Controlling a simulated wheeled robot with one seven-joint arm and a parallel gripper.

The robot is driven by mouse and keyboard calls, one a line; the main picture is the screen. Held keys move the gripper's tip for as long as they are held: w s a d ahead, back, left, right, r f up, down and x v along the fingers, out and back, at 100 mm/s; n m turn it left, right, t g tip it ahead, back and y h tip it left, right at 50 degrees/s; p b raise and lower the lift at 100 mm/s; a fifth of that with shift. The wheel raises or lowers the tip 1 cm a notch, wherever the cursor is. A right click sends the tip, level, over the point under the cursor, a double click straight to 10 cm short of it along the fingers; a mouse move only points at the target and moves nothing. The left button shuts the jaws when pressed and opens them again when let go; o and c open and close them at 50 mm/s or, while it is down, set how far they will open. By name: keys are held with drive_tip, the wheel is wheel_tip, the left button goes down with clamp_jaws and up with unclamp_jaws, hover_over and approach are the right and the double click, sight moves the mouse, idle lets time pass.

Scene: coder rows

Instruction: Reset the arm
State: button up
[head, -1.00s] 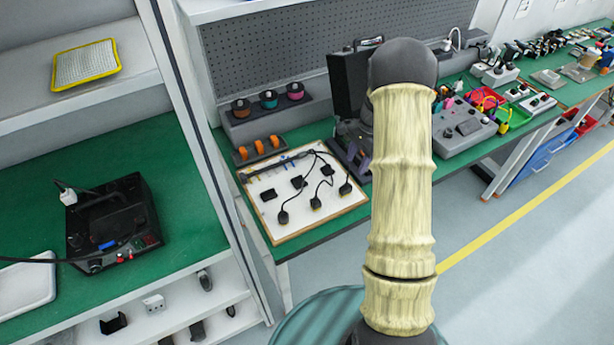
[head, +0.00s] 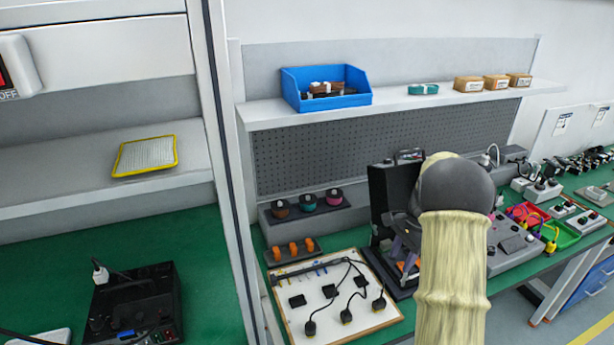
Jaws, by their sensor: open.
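My arm (head: 452,265) rises from the bottom edge, right of centre, in the head view. It has a pale yellow, ribbed sleeve and ends at the top in a dark grey rounded joint (head: 457,188). A grey shape shows just left of the joint, against a black open case (head: 390,190). I cannot tell whether it belongs to my arm.
A board with black plugs and cables (head: 277,300) lies on the green bench left of my arm. A grey control box (head: 512,240) and colored bins stand to the right. A shelf above holds a blue bin (head: 330,100). A black device (head: 130,310) is at lower left.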

drive_tip(key=s+a+r+n+t+h, duration=0.1)
drive_tip(key=s+a+r+n, duration=0.1)
drive_tip(key=s+a+n, duration=0.5)
drive_tip(key=s+a+r+n+t+h, duration=0.1)
drive_tip(key=s+a+r+n+t, duration=0.1)
drive_tip(key=s+a+n, duration=0.6)
drive_tip(key=s+r, duration=0.1)
drive_tip(key=s, duration=0.5)
drive_tip(key=shift+s+a, duration=0.3)
drive_tip(key=shift+s, duration=0.05)
